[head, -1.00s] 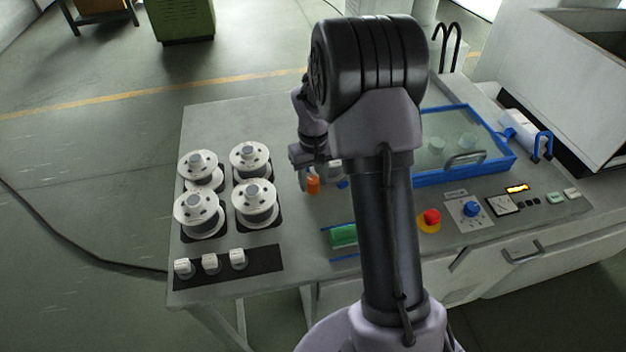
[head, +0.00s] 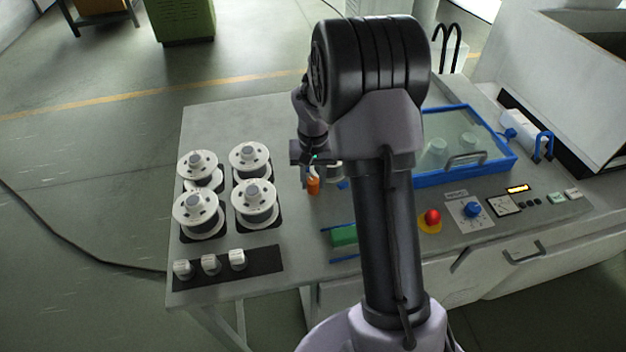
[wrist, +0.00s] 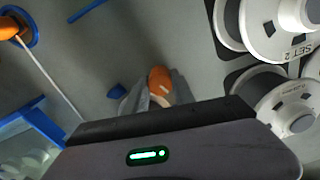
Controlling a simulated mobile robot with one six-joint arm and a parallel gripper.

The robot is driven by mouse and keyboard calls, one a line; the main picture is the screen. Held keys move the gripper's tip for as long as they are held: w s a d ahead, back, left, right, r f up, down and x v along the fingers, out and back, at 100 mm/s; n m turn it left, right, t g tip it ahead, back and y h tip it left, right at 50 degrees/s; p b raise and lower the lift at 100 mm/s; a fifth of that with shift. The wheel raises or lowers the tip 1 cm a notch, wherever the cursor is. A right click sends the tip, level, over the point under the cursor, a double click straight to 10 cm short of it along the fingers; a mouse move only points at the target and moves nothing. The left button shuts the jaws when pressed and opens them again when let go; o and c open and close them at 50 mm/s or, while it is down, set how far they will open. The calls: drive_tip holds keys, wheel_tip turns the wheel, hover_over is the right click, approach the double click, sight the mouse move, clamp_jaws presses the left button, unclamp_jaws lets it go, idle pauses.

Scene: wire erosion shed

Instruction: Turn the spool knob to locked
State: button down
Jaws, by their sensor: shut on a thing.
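No locked mark can be read in either view.
Four white spools (head: 255,203) stand close to the left. White knobs (head: 210,263) sit in front of them. A green block (head: 343,236) lies nearer me. A blue-rimmed tray (head: 513,160), red button (head: 432,217) and blue knob (head: 471,209) are to the right.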

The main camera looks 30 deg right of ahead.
sight(313, 181)
drive_tip(key=m+b, duration=0.1)
drive_tip(key=m, duration=0.6)
drive_tip(key=m+b, duration=0.1)
drive_tip(key=m, duration=0.2)
drive_tip(key=shift+m, duration=0.4)
drive_tip(key=shift+m+b, duration=0.55)
drive_tip(key=shift+m, duration=0.95)
drive_tip(key=shift+w, duration=0.1)
drive_tip(key=c, duration=1.3)
unclamp_jaws()
wheel_tip(313, 181, up, 18)
drive_tip(key=p, duration=0.6)
drive_tip(key=shift+f, duration=0.25)
